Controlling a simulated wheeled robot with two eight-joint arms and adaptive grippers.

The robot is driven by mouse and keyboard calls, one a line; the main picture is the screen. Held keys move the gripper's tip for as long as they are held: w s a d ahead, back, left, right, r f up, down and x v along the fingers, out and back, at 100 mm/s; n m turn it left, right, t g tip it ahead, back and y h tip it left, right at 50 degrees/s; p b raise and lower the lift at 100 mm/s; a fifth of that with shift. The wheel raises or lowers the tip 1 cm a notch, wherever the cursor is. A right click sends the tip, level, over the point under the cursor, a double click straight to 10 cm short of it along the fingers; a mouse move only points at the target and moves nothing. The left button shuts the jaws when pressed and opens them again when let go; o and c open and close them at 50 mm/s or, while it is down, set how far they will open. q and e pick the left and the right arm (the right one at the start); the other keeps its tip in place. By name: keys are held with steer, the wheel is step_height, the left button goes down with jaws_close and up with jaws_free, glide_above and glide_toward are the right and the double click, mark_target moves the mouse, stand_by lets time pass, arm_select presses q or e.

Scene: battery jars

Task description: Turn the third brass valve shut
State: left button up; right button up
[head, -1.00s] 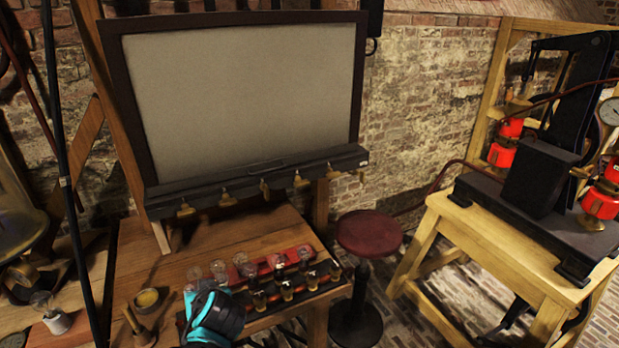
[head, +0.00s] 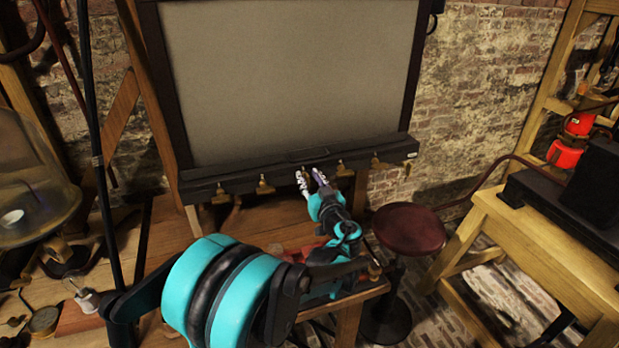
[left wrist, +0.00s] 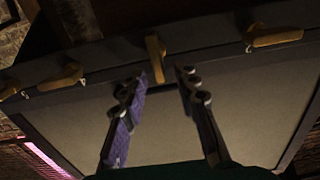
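A row of brass valves hangs under the dark rail (head: 290,172) of the grey board. In the head view, my left gripper (head: 311,179) is raised at the rail's middle, mostly hiding the third valve. The second valve (head: 264,186) is to its left and the fourth valve (head: 343,169) to its right. In the left wrist view, the third valve (left wrist: 155,58) has its lever across the rail, while neighbouring levers lie more along it. The left fingers (left wrist: 163,78) are apart, their tips just short of this lever, with nothing visibly held. My right gripper is out of view.
The wooden bench (head: 165,235) is below, its jars mostly hidden behind my left arm. A round red stool (head: 408,229) stands right of it, then a wooden table (head: 530,245) with black equipment. A glass dome (head: 35,180) is at the left.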

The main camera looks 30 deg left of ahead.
arm_select(q)
steer(key=shift+x, duration=0.85)
jaws_close()
